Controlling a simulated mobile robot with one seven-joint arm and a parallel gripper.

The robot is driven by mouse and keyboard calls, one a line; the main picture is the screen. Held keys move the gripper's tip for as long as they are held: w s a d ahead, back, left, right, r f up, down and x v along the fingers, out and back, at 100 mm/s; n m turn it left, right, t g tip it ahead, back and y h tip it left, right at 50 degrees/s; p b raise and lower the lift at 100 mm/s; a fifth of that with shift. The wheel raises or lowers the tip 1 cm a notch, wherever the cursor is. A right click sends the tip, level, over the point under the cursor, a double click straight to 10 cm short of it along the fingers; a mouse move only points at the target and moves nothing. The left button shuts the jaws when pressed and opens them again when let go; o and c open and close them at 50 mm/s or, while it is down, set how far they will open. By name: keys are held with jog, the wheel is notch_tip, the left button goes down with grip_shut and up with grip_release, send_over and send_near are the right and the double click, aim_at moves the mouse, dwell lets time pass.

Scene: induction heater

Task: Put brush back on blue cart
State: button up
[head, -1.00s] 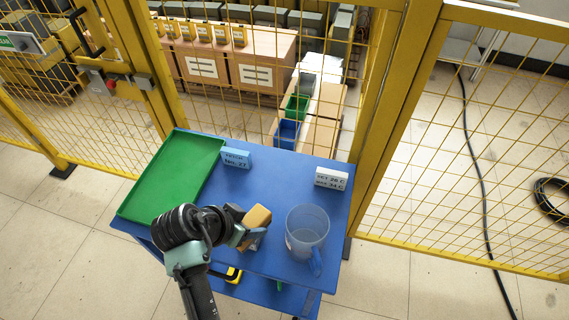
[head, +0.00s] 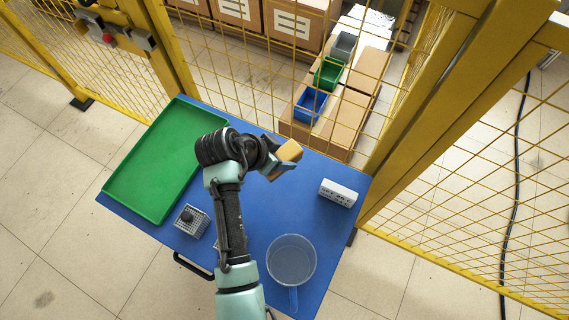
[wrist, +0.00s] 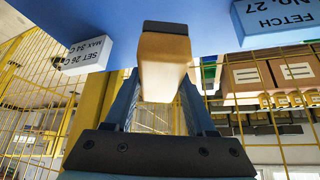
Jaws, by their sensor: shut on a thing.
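The brush (head: 290,151) is a tan block held in my gripper (head: 281,163) over the back middle of the blue cart (head: 255,215). In the wrist view the brush (wrist: 163,66) sits between the two fingers (wrist: 158,88), and its dark end points toward the blue top. The fingers are shut on its sides. I cannot tell whether the brush touches the cart top.
A green tray (head: 158,165) covers the cart's left side. A clear mug (head: 291,262) stands at the front right, a white sign block (head: 338,193) at the right back. A small grey rack (head: 191,221) is near the front left. Yellow mesh fencing (head: 400,130) stands behind.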

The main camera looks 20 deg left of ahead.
notch_tip(320, 180, down, 2)
jog(key=shift+s+f, duration=0.1)
jog(key=shift+f, duration=2.4)
jog(key=shift+f, duration=0.2)
jog(key=o, duration=1.3)
jog(key=shift+r, duration=0.15)
jog(key=v, duration=1.2)
